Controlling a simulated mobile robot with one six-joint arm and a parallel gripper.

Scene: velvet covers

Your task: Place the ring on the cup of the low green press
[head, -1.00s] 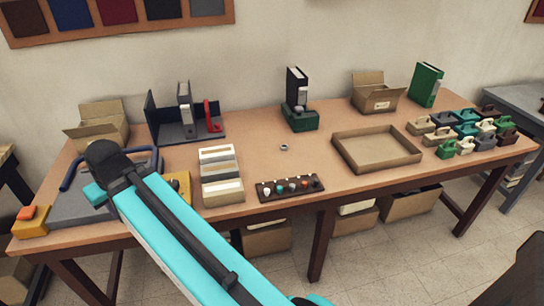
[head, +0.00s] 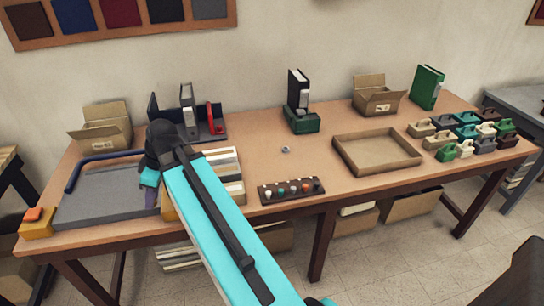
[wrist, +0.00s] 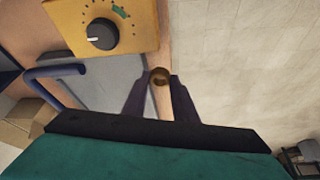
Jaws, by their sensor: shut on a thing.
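My gripper (wrist: 160,84) is shut on a small brown ring (wrist: 159,76), held at its fingertips in the wrist view. In the head view my gripper (head: 151,197) hangs at the table's left part, partly behind my arm, and the ring cannot be made out there. The low green press (head: 302,121) stands at the table's middle back, with a dark upright behind it, well to the right of my gripper. Its cup is too small to tell clearly.
A small grey round piece (head: 286,150) lies on the table before the press. A rack of coloured knobs (head: 291,197) is at the front edge, an empty tray (head: 345,157) to the right. A yellow box with a black knob (wrist: 130,35) is near my gripper. The table around the grey piece is clear.

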